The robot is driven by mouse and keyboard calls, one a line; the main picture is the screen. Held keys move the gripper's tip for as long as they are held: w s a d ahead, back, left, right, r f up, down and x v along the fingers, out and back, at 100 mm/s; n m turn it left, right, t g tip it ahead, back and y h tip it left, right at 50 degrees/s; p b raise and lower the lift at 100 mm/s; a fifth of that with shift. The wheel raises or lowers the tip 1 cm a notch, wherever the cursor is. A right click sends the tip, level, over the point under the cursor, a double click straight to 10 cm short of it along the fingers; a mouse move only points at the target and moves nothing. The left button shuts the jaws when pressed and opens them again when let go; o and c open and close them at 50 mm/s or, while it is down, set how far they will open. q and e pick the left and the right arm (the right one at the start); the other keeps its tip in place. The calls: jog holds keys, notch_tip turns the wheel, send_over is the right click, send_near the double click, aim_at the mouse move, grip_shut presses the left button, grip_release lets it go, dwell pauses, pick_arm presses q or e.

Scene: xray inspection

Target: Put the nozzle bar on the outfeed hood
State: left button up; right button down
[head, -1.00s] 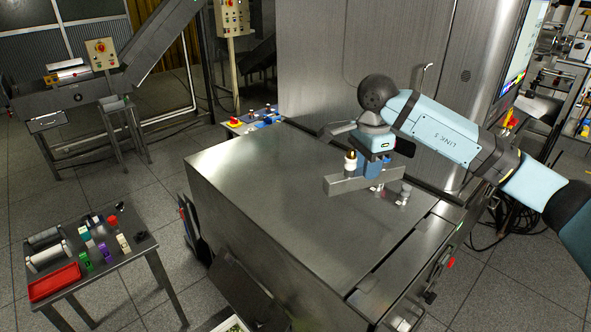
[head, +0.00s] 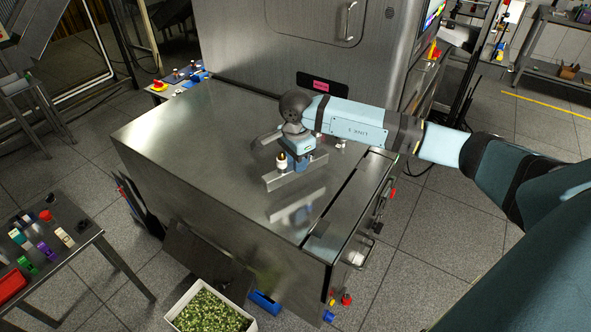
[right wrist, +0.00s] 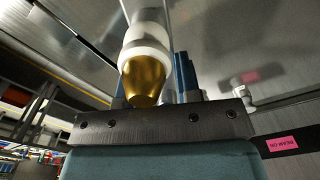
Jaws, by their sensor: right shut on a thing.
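The nozzle bar (head: 284,180) is a grey metal bar with a white and brass nozzle (head: 282,161) standing up near one end. My right gripper (head: 301,164) is shut on the bar, its blue fingers around the middle. The bar is level above the outfeed hood (head: 200,135), a large steel box with a shiny flat top; its reflection shows below with a gap. In the right wrist view the nozzle (right wrist: 146,75) points toward the camera beside the blue fingers, and hides much of the bar. My left gripper is not in view.
The hood's top is mostly bare. A steel cabinet (head: 270,50) with a pink sign (head: 321,86) stands behind. A crate of green pieces (head: 210,308) is on the floor in front. A side table (head: 80,236) with small coloured items is at the left.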

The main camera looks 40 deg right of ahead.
jog(key=shift+f+p, duration=0.35)
jog(key=shift+f, duration=1.9)
jog(key=c, duration=1.2)
grip_release()
jog(key=shift+f, duration=0.15)
jog(key=shift+c, duration=0.2)
jog(key=o, duration=0.4)
jog(key=shift+o, duration=0.2)
jog(key=shift+r, duration=0.4)
notch_tip(320, 180, up, 12)
jog(key=shift+f+b, duration=0.2)
jog(key=shift+b, duration=1.05)
